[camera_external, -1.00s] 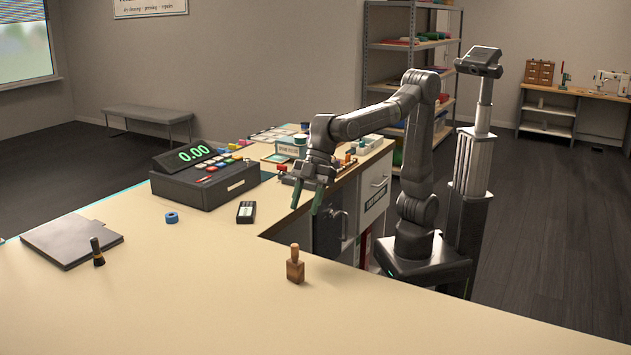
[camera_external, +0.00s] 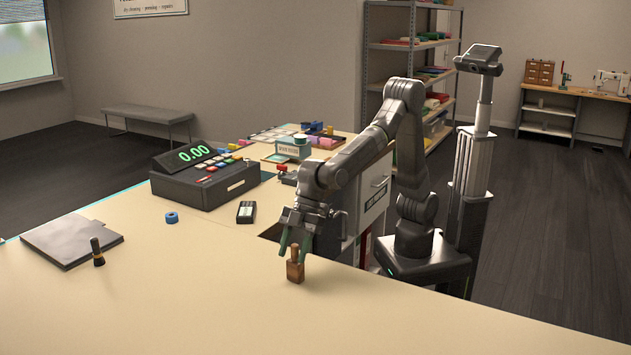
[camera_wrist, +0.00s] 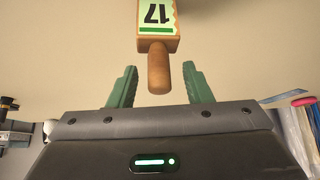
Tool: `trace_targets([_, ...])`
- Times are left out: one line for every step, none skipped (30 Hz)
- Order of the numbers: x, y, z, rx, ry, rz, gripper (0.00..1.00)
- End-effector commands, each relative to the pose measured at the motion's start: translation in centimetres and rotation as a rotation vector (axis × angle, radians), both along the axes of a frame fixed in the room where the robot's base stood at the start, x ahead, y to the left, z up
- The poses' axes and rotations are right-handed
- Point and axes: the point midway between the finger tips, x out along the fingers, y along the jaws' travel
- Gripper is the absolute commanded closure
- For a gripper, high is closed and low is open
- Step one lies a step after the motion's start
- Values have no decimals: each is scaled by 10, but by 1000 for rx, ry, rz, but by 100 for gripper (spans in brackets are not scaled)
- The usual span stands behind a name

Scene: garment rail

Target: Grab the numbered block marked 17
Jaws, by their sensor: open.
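The numbered block (camera_external: 295,271) is a small brown wooden block with a knob handle, standing upright on the counter near its inner edge. In the wrist view the block (camera_wrist: 157,43) shows a green and white label with 17, upside down in the picture, and its round handle points toward my gripper. My gripper (camera_external: 293,245) has green fingers and is open just above the block. In the wrist view the fingers of my gripper (camera_wrist: 159,88) stand apart on either side of the handle's end, with gaps on both sides.
On the counter (camera_external: 200,300) are a dark stamp-like item (camera_external: 97,252), a grey clipboard or folder (camera_external: 70,240), a blue tape roll (camera_external: 171,217), a small black device (camera_external: 246,212) and a cash register (camera_external: 205,178). The counter around the block is clear.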

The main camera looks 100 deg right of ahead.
Motion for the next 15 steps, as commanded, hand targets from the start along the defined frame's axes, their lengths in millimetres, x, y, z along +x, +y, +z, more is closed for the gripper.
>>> trace_targets([2, 2, -4, -1, 1, 0, 55])
trace_targets([3, 3, -6, -1, 1, 0, 55])
trace_targets([3, 4, -8, -1, 1, 0, 55])
trace_targets([4, 4, -9, -1, 1, 0, 55])
trace_targets([4, 4, -9, 0, 0, 0, 55])
trace_targets([4, 4, -10, 1, -1, 0, 55])
trace_targets([5, 5, -10, 1, -1, 0, 55])
trace_targets([5, 5, -10, 1, -1, 0, 55])
trace_targets([4, 4, -10, 1, -1, 0, 55])
trace_targets([4, 4, -9, 1, -1, 0, 55])
trace_targets([4, 4, -9, 1, -1, 0, 55])
trace_targets([4, 4, -9, 1, -1, 0, 63])
trace_targets([4, 4, -9, 1, -1, 0, 69])
trace_targets([4, 4, -9, 1, -1, 0, 75])
trace_targets([4, 4, -9, 1, -1, 0, 82])
